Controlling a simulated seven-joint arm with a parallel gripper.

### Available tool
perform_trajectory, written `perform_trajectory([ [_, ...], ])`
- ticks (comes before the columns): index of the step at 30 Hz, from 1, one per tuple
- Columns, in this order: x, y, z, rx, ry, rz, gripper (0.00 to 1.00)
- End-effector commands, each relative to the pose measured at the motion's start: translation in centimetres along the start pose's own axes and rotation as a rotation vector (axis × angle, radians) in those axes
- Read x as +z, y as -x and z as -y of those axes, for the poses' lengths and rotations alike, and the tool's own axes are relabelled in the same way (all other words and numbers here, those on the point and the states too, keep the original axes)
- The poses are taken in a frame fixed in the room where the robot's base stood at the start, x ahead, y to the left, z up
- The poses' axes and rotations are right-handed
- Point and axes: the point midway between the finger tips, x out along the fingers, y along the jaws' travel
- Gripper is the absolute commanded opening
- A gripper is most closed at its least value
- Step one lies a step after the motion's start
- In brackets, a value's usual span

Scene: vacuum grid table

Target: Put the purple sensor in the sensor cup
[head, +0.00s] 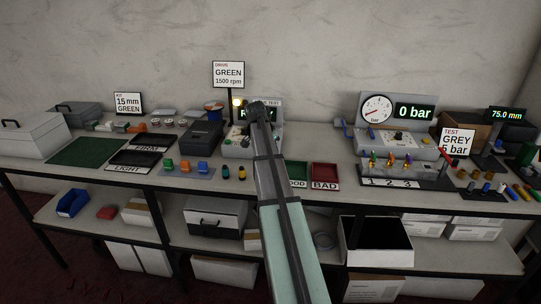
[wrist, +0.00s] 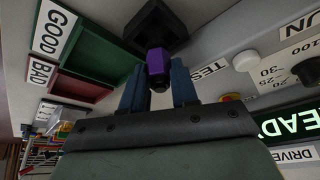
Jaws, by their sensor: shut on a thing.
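The purple sensor (wrist: 157,60) is between the two blue fingers of my gripper (wrist: 158,72) in the wrist view, and the gripper is shut on it. A black holder (wrist: 152,22), which looks like the sensor cup, lies right at the sensor's far end. The sensor overlaps it in the picture; I cannot tell whether it is seated in the cup or just in front of it. In the head view my arm reaches to the test unit (head: 272,112) and hides the fingers, the sensor and the cup.
A green GOOD tray (wrist: 88,47) and a red BAD tray (wrist: 78,88) lie beside the cup. The test unit's panel has a READY display (wrist: 291,120), a knob (wrist: 307,70) and buttons. A pressure unit (head: 395,118) stands farther right on the bench.

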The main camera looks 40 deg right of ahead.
Motion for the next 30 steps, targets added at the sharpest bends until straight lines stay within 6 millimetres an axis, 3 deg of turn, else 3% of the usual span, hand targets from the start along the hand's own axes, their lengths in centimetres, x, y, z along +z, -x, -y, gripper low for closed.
perform_trajectory([
  [6, 0.9, -2.2, 0.0, 0.001, -0.001, 0.000, 0.00],
  [18, 1.1, -2.5, 0.0, 0.000, -0.001, 0.000, 0.00],
  [19, 1.1, -2.5, 0.0, 0.000, -0.001, 0.000, 0.30],
  [26, 1.0, -2.5, 0.0, 0.000, -0.001, 0.000, 0.53],
  [30, 1.0, -2.5, 0.0, 0.000, 0.000, 0.000, 0.54],
])
